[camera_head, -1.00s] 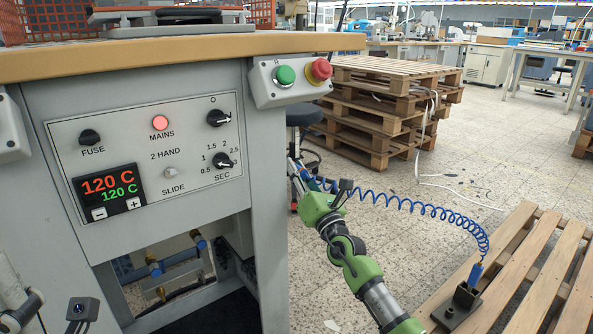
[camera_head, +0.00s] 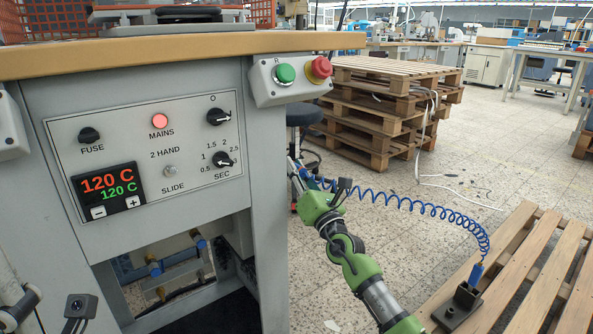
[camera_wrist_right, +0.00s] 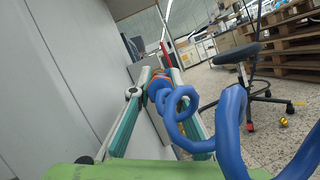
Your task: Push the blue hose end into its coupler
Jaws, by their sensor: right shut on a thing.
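My right gripper (camera_head: 299,172) is small in the head view, beside the right side of the grey machine cabinet. In the right wrist view its two long fingers (camera_wrist_right: 160,78) are shut on the blue hose end (camera_wrist_right: 157,90). An orange-brown part shows between the fingertips there. The coiled blue hose (camera_head: 405,204) runs from the gripper across to a black holder (camera_head: 458,308) on the pallet at the right. In the wrist view the hose's near loops (camera_wrist_right: 230,125) cover part of the right finger. I cannot make out the coupler.
The grey cabinet (camera_head: 268,210) stands close on the left of my right gripper. A wooden pallet (camera_head: 540,270) lies at front right, and stacked pallets (camera_head: 385,110) stand behind. A black stool (camera_wrist_right: 237,53) stands beyond the gripper. The tiled floor between is mostly clear.

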